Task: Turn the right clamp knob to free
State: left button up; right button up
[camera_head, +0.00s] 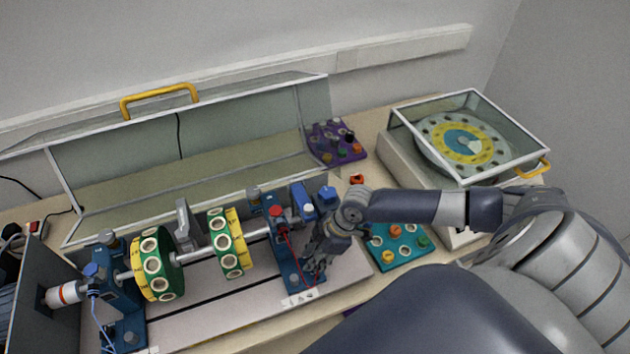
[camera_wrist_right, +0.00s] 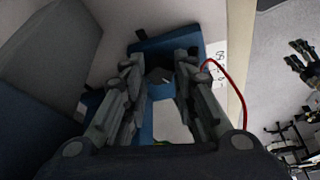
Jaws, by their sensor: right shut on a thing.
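The right blue bearing pedestal (camera_head: 282,248) stands on the pale base plate of the rotor rig, with a red knob on top. The knob's setting cannot be read. My left gripper does not show in the head view.
A shaft with two green and yellow discs (camera_head: 158,264) runs left of my gripper. The clear cover (camera_head: 240,140) with a yellow handle stands raised behind. A teal tray (camera_head: 402,246) lies right, partly under my arm. A red cable (camera_wrist_right: 243,80) loops beside my fingers.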

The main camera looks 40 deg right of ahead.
jog(key=shift+f+n+g+b, duration=0.1)
jog(key=shift+n+g+b, duration=0.2)
jog(key=shift+n, duration=0.3)
jog(key=o, duration=1.1)
jog(key=shift+c, duration=0.2)
jog(key=shift+d+r, duration=0.1)
jog(key=shift+r, duration=0.15)
jog(key=v, duration=0.4)
jog(key=shift+d, duration=0.1)
jog(key=s+d, duration=0.5)
jog(key=d, duration=0.6)
jog(key=shift+r, duration=0.2)
